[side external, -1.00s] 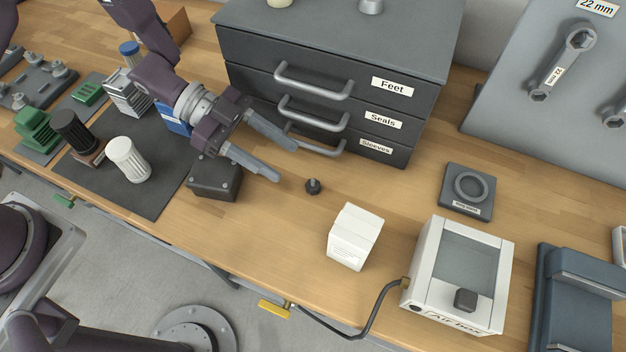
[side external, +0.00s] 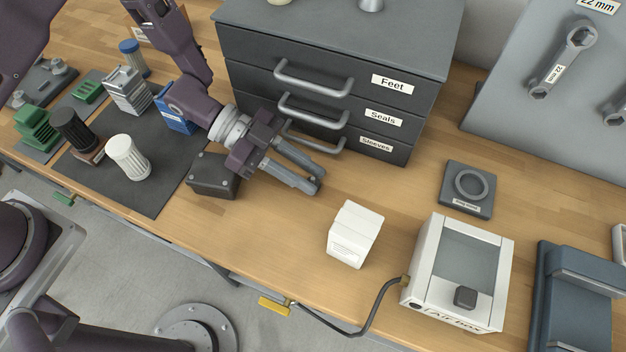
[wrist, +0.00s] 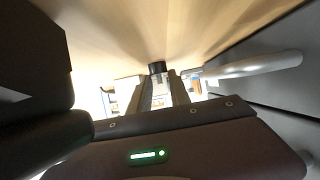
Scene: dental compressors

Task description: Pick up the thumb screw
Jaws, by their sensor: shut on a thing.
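The thumb screw is a small dark knob; in the wrist view its black head (wrist: 157,68) shows between the tips of my two fingers. In the side view my gripper (side external: 315,183) is low over the wooden bench, in front of the drawer cabinet, with its fingers close together where the screw was visible before. The fingers hide the screw in that view. My gripper is shut on the screw. I cannot tell whether the screw still touches the bench.
The drawer cabinet (side external: 340,60), with protruding handles, stands just behind my gripper. A dark grey box (side external: 212,178) is by my wrist. A white carton (side external: 355,235) stands close in front on the right. Bench to the right, before the ring pad (side external: 453,205), is clear.

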